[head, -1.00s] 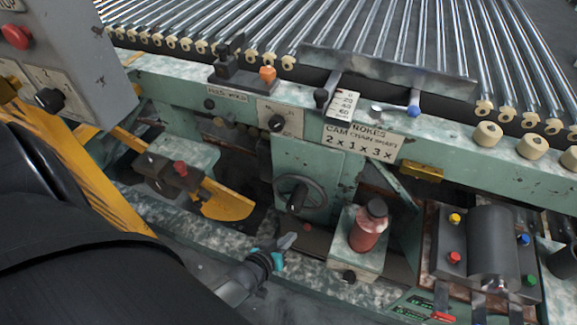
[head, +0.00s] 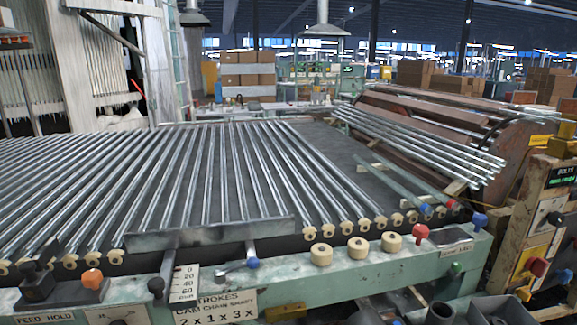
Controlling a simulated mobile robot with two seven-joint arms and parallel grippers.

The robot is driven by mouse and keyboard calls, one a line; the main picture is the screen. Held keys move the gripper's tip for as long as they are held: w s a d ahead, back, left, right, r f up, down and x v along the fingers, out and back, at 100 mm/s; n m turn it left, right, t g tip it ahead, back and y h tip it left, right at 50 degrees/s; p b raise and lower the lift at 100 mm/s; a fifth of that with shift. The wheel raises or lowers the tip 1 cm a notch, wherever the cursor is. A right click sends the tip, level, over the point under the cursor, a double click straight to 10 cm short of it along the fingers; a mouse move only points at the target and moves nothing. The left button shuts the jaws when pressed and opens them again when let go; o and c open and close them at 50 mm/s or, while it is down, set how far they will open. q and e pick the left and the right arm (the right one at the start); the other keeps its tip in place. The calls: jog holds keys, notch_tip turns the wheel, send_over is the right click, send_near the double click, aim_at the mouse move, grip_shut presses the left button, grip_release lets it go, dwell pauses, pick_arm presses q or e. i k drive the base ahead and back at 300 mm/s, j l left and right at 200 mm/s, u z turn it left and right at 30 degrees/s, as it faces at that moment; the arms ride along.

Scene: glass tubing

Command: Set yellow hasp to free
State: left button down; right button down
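No part is marked clearly as the yellow hasp, and I cannot tell which yellow part it is. A yellow block (head: 285,312) sits under the front edge of the green rail, cut by the bottom of the head view. A small yellow knob (head: 522,293) is low on the worn control post at the right, near a red knob (head: 538,267). A yellow piece (head: 561,146) sits on top of that post, above a "BOLTS" display (head: 564,174). No hasp setting can be read. Neither of my grippers is in view.
The green front rail (head: 350,275) carries cream rollers (head: 392,241), a red knob (head: 420,233), a blue knob (head: 479,220) and an orange knob (head: 92,278). Behind it lies a bed of glass tubes (head: 200,180). More tubes (head: 440,145) lean on a brown rack at right.

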aim_at(521, 291)
jog(key=z, duration=1.5)
